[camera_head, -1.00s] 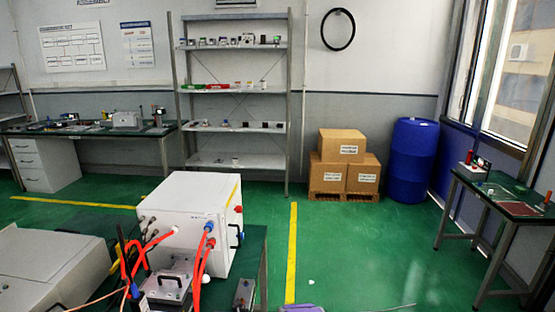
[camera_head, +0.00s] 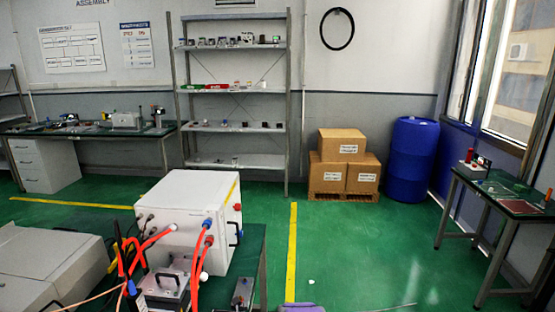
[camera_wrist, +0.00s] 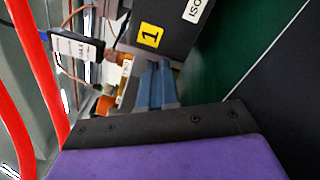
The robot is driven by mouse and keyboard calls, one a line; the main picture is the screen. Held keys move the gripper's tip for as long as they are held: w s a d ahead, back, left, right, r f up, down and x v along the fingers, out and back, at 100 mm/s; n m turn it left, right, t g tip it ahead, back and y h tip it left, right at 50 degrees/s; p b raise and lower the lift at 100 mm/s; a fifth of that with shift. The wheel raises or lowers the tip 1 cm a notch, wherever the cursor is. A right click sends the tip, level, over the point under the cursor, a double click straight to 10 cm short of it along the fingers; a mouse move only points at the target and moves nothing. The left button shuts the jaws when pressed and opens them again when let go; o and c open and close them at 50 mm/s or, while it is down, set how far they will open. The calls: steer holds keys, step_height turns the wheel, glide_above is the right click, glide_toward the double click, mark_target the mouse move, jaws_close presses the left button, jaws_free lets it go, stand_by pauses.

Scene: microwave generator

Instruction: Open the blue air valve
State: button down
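The white box (camera_head: 192,220) stands on the green-topped bench. A blue fitting (camera_head: 208,222) sits on its front, with a red-orange hose on it. A small blue part (camera_head: 131,288) shows low on the left by a dark post. I cannot tell which of these, if either, is the blue air valve. My purple gripper body (camera_head: 300,308) just enters the bottom edge of the head view. In the wrist view, my gripper's blue-grey fingers (camera_wrist: 156,84) lie close together, with nothing visible between them. They point toward a dark block (camera_wrist: 168,32) with a yellow "1" label.
Red hoses (camera_wrist: 35,75) run along the left of the wrist view. An orange fitting (camera_wrist: 105,105) and a white tag (camera_wrist: 73,48) are near the fingers. A metal fixture (camera_head: 167,284) stands before the box.

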steer(key=shift+w+r, duration=0.1)
steer(key=shift+w, duration=0.15)
steer(key=shift+d, duration=0.15)
steer(key=shift+s+d+r+p, duration=0.1)
steer(key=shift+d+p, duration=0.2)
steer(key=shift+d, duration=1.15)
steer(key=shift+s+d+p, duration=0.1)
steer(key=shift+d+p, duration=0.15)
steer(key=shift+d, duration=1.2)
